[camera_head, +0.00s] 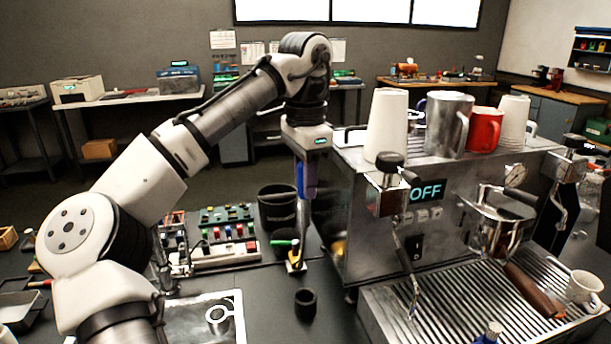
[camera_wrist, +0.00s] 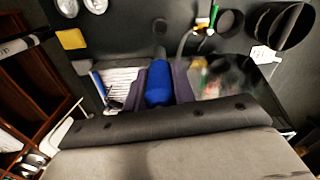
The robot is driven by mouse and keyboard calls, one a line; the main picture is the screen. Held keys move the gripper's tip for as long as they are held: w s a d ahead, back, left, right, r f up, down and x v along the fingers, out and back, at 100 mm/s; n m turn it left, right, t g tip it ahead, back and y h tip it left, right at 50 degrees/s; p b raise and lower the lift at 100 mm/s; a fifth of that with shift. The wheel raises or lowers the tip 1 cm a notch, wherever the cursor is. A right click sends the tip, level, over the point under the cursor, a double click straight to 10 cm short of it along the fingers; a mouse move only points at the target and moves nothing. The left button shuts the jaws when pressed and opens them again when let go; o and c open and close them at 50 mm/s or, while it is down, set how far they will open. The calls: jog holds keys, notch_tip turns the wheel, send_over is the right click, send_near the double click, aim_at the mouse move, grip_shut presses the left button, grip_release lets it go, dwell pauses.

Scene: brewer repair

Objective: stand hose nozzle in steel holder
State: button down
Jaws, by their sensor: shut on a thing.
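My gripper (camera_head: 305,192) points down beside the left side of the coffee machine. It is shut on a slim blue thing, which I take to be the hose nozzle (camera_wrist: 158,86). In the wrist view the blue body sits between the two dark fingers, with a grey end beyond it. The nozzle is held above the dark counter. I cannot pick out the steel holder with certainty.
The coffee machine (camera_head: 345,235) is close on the right, with cups on top and a drip tray (camera_head: 430,325) in front. A green and yellow item (camera_head: 295,264), a black bin (camera_head: 277,210) and a block of coloured parts (camera_head: 222,255) stand left. Bare counter surrounds the small cup.

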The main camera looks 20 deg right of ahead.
jog(key=shift+r+p, duration=0.45)
jog(key=shift+r, duration=0.95)
